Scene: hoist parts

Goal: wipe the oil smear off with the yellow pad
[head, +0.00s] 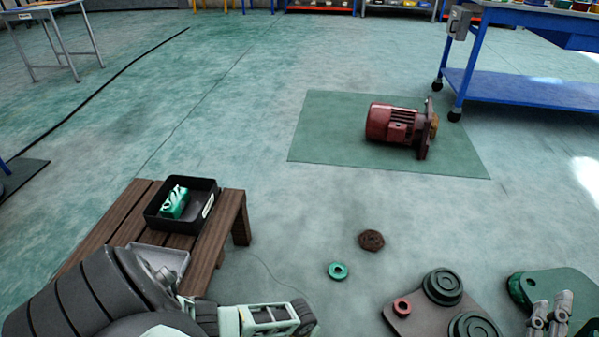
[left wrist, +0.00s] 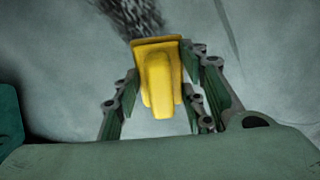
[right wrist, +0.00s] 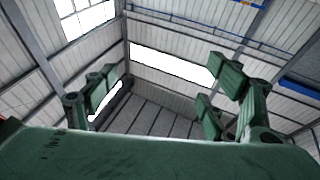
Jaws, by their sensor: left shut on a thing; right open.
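The yellow pad (left wrist: 160,80) shows in the left wrist view, a block with a raised grip and a flat base. My left gripper (left wrist: 163,90) is shut on its raised grip. A dark streaky smear (left wrist: 133,14) lies on the grey floor just beyond the pad's far edge; part of it may be hidden under the pad. In the head view the pad and the smear are hidden, and my left arm fills the bottom left. My right gripper (right wrist: 163,95) is open and empty in the right wrist view, pointing up toward the roof. My right gripper's fingers also show at the bottom right of the head view (head: 549,312).
A wooden bench (head: 232,215) holds a black tray (head: 150,212) with a green-and-white item and a grey tray (head: 165,258). A green ring (head: 338,271), a brown disc (head: 371,240) and a plate with dark discs (head: 400,322) lie on the floor. A red motor (head: 393,122) lies on a green mat (head: 320,140).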

